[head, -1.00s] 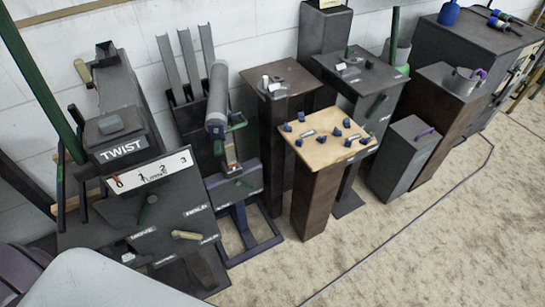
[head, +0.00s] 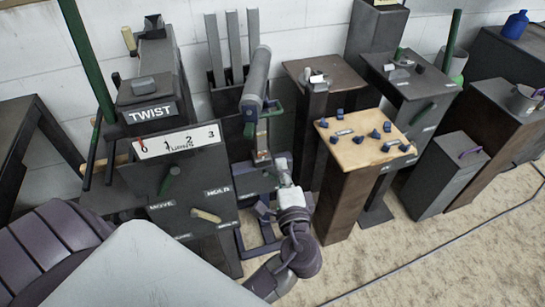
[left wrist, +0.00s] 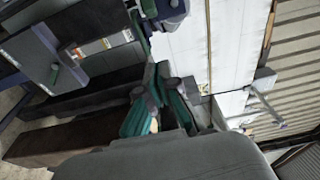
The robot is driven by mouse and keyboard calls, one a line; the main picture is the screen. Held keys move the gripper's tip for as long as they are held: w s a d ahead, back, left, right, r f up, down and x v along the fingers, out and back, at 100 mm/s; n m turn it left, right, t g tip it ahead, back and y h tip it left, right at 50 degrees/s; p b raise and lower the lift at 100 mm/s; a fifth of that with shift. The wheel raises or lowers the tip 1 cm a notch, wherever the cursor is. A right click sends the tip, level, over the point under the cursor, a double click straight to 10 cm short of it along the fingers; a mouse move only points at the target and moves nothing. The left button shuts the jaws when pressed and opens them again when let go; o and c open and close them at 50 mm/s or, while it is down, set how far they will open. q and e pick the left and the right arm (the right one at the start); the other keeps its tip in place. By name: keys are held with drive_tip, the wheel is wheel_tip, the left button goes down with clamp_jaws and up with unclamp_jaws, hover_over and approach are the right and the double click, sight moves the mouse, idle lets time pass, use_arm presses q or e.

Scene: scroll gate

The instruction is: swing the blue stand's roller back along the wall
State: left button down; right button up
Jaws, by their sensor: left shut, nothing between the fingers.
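The blue stand (head: 254,234) stands on the floor left of centre in the head view. Its long grey roller (head: 256,76) is tilted, its upper end toward the wall and its lower end toward me, above a green bracket. My left gripper (head: 284,178) is beside the stand's right side, below the roller, small and partly blended with the stand. Its dark fingers with teal pads show in the left wrist view (left wrist: 158,106), shut and empty. I cannot tell whether it touches the stand. My right gripper is not in view.
The TWIST cabinet (head: 162,158) stands close on the left. Grey upright slats (head: 233,45) stand behind the roller by the white wall (head: 305,42). A tan-topped pedestal (head: 352,157) with small blue pieces is close on the right.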

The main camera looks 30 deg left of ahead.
use_arm(q)
drive_tip(key=w+a+p, duration=0.3)
drive_tip(key=w+a, duration=0.2)
drive_tip(key=a, duration=0.4)
drive_tip(key=shift+a, duration=0.2)
drive_tip(key=shift+f, duration=0.1)
drive_tip(key=s+a, duration=0.1)
drive_tip(key=a+m+t+h, duration=0.1)
drive_tip(key=a, duration=0.1)
drive_tip(key=s+a+h, duration=0.1)
drive_tip(key=a, duration=0.1)
drive_tip(key=shift+s+a+m, duration=0.15)
drive_tip(key=shift+s+m, duration=0.15)
drive_tip(key=shift+s, duration=0.05)
